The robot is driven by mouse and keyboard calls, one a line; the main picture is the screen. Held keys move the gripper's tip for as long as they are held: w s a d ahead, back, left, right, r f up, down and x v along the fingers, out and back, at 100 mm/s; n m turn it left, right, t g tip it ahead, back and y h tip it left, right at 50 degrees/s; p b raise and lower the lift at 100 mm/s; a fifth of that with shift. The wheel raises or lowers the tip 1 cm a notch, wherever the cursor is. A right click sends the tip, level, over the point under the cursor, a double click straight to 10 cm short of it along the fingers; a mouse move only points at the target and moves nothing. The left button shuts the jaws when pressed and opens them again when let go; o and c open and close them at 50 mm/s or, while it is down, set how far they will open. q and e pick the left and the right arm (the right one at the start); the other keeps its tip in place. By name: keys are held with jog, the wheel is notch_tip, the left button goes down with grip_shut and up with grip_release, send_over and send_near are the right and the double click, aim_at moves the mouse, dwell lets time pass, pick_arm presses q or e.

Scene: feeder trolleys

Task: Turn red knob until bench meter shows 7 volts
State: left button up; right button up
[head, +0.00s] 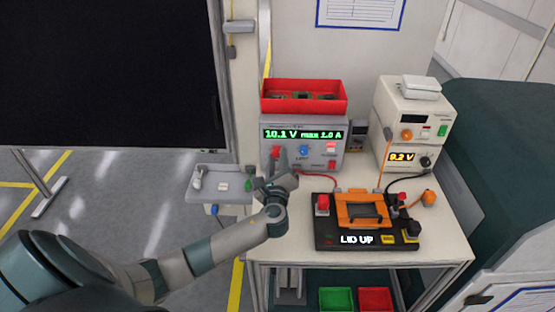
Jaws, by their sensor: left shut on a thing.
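The power supply (265,147) stands at the back of the table, and its green display reads 10.1 V max 1.0 A. Its red knob (276,151) is at the left of the front panel, partly hidden by my left gripper (278,160). The left gripper is shut on the red knob, with its arm coming in from the lower left. My right gripper is not in view.
A blue knob (304,151) sits right of the red one. A red bin (303,97) with boards rests on the supply. A black fixture (325,239) with an orange lid frame (343,208) shows LID UP. Red, orange and black leads cross the table. A grey tray (208,197) is at left.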

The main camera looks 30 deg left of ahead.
pick_arm(q)
jog(key=shift+f, duration=0.1)
jog(key=shift+n+b, duration=0.45)
jog(key=shift+n, duration=0.05)
jog(key=n+b, duration=0.2)
jog(key=shift+f+n, duration=0.1)
jog(key=shift+n, duration=0.2)
jog(key=shift+n+b, duration=0.8)
jog(key=shift+n, duration=0.4)
jog(key=shift+n+b, duration=0.5)
jog(key=shift+n, duration=0.4)
jog(key=o, duration=1)
jog(key=shift+o, duration=0.2)
jog(key=shift+r, duration=0.25)
